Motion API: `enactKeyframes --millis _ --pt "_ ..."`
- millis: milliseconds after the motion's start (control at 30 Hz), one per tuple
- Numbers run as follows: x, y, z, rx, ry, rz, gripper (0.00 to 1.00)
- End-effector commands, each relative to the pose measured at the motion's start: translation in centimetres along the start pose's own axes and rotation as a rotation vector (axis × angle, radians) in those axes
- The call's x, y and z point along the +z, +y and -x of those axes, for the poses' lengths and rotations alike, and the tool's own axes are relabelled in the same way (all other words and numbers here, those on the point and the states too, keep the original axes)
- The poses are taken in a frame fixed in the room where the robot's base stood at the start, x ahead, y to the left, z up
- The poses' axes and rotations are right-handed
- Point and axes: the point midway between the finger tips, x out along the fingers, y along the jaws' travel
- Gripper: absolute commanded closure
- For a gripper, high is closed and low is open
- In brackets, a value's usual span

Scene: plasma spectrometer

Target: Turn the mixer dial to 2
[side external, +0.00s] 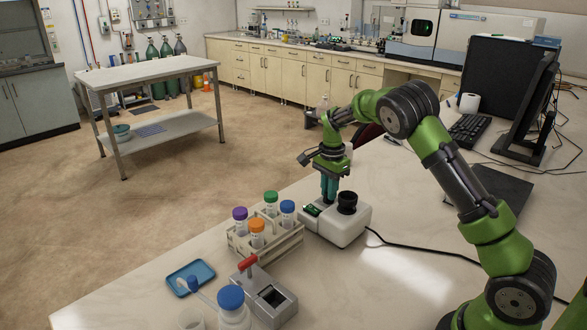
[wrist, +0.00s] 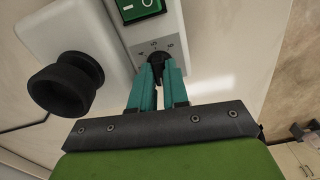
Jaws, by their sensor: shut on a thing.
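The mixer is a white box (side external: 342,229) with a black cup-like top (side external: 348,201), on the near table in the side view. The wrist view shows its white body (wrist: 110,22), black cup (wrist: 68,84), green rocker switch (wrist: 140,8) and a grey dial panel with small marks. The small black dial (wrist: 158,57) is on that panel, partly covered by my fingers. My gripper (wrist: 159,72), with teal fingers, is shut on the dial. In the side view my gripper (side external: 329,197) points down at the mixer, and the dial is hidden. The dial's setting is not clearly readable.
A rack (side external: 266,241) of capped tubes stands close left of the mixer. A grey device with a red handle (side external: 264,296), a blue tray (side external: 190,278) and a blue-capped bottle (side external: 232,308) are nearer the front. A black cable (side external: 420,252) runs right.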

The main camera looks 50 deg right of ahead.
Motion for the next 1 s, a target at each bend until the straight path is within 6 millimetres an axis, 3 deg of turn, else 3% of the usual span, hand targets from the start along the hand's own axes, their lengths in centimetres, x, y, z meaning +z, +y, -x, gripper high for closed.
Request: enactKeyframes --millis 500,1000 --pt "0.01 -0.01 0.19 -0.001 0.000 -0.462 1.00" --pt "0.00 0.00 0.20 -0.001 -0.001 -0.678 1.00"
